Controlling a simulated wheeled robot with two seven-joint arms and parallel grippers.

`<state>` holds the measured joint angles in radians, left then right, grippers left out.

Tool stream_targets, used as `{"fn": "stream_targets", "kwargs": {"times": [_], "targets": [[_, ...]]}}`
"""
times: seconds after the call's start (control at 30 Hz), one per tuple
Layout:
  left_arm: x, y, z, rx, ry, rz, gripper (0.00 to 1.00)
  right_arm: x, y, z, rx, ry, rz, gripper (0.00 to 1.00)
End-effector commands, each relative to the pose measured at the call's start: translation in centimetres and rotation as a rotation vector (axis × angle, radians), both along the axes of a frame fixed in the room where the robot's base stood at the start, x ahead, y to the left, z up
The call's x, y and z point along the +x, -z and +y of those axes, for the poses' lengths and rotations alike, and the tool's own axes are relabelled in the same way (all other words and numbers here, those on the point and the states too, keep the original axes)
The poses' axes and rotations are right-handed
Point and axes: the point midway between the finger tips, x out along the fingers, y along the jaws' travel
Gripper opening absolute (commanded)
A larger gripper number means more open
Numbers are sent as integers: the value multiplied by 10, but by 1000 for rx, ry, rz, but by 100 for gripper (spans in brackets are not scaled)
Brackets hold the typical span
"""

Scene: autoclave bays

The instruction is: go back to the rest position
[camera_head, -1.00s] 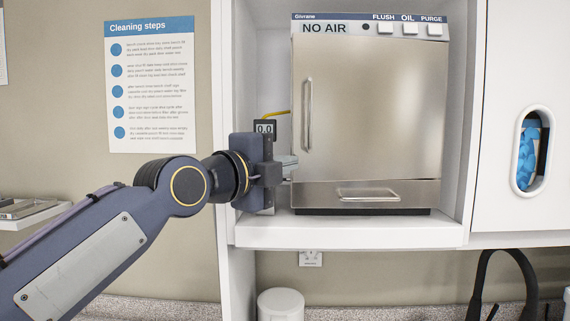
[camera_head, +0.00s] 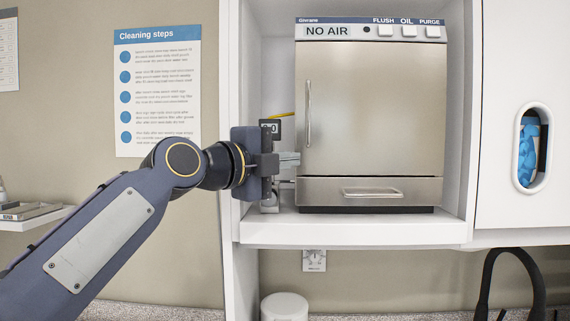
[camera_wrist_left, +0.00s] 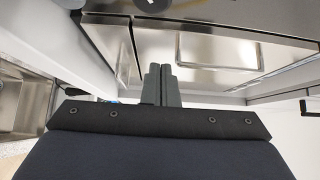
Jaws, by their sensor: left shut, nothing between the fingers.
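My left gripper (camera_head: 290,158) is shut and empty, just left of the front of the steel autoclave (camera_head: 370,110). Its arm comes in from the left. In the left wrist view the fingers (camera_wrist_left: 161,80) are together, with the autoclave's lower drawer front (camera_wrist_left: 200,52) beyond them. The autoclave's door is closed, and its display reads NO AIR. I cannot tell whether the fingertips touch the autoclave. My right gripper is not in view.
The autoclave stands in a white bay (camera_head: 350,232). A small gauge (camera_head: 270,127) with a yellow tube is partly hidden behind my gripper. A white canister (camera_head: 284,306) and an outlet (camera_head: 314,260) are below. A glove dispenser (camera_head: 530,150) is at right.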

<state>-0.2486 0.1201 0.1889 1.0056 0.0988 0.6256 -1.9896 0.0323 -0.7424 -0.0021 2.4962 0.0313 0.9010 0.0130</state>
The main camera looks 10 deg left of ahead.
Motion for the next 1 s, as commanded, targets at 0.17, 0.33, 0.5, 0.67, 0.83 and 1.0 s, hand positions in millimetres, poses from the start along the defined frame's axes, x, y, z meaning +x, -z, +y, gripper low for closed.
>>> {"fn": "stream_targets", "kwargs": {"times": [0.17, 0.33, 0.5, 0.67, 0.83, 1.0], "targets": [[-37, 4, 25, -2, -4, -5, 0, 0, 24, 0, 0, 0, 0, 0], [-65, 2, 43, -2, -2, -3, 0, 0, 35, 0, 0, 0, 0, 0], [-80, 0, 53, -1, -2, -3, 0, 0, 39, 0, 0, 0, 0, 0], [-84, 0, 56, 0, 0, 1, 0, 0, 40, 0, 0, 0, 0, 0], [-87, 31, 58, -76, -21, 125, 0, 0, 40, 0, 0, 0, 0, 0], [-108, 134, 67, -345, -135, 506, 0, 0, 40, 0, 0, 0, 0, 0]]}}
